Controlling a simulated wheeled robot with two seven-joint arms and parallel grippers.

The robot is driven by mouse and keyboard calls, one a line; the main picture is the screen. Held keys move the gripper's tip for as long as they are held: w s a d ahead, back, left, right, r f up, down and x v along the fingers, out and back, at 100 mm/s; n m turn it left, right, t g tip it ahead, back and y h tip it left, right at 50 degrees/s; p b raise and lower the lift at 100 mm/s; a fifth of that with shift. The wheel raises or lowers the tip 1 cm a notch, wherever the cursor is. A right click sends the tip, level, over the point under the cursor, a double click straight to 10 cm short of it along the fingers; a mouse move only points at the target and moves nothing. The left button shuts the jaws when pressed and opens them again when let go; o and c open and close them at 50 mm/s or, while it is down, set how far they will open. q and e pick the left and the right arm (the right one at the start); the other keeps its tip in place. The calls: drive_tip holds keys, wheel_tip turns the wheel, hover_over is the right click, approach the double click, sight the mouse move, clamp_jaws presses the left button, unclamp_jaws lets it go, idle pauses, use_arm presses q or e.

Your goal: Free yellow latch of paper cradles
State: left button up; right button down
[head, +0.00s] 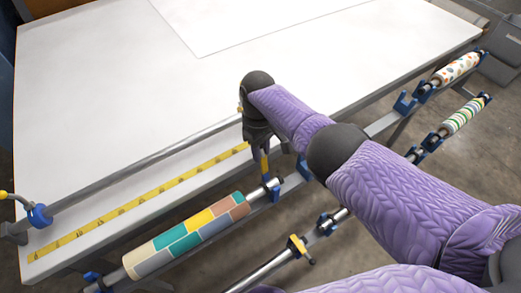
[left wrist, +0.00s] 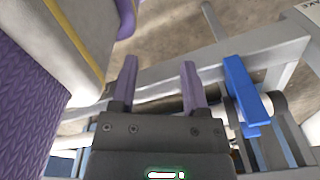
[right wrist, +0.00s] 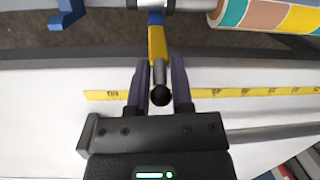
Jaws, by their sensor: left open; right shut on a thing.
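The yellow latch (right wrist: 157,42) of the upper paper cradle stands at the table's front edge in the right wrist view. Its grey stem ends in a black knob between my right fingers. My right gripper (right wrist: 160,88) is shut on this handle. In the head view the latch (head: 264,164) shows just below my right gripper (head: 258,138), beside the end of the roll. A second yellow latch (head: 298,246) sits on the lower cradle, apart from my grippers. My left gripper (left wrist: 160,75) is open with nothing between its fingers; the head view does not show it.
A roll with coloured blocks (head: 187,236) lies in the upper cradle. Two patterned rolls (head: 457,69) rest at the far right. A blue bracket (left wrist: 245,92) is right of my left fingers. The white table (head: 120,95) is mostly clear, with a yellow tape (head: 140,199) along its front.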

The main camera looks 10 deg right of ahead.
use_arm(q)
drive_tip(key=shift+d+f, duration=0.1)
drive_tip(key=shift+d, duration=0.2)
use_arm(e)
drive_tip(key=shift+f, duration=0.15)
drive_tip(key=c, duration=0.5)
unclamp_jaws()
drive_tip(key=shift+c, duration=0.2)
use_arm(q)
drive_tip(key=shift+w+r+p, duration=0.2)
drive_tip(key=shift+r+p, duration=0.95)
use_arm(e)
wheel_tip(320, 180, up, 10)
drive_tip(key=w, duration=0.2)
use_arm(q)
drive_tip(key=shift+d, duration=0.1)
use_arm(e)
drive_tip(key=shift+f, duration=0.1)
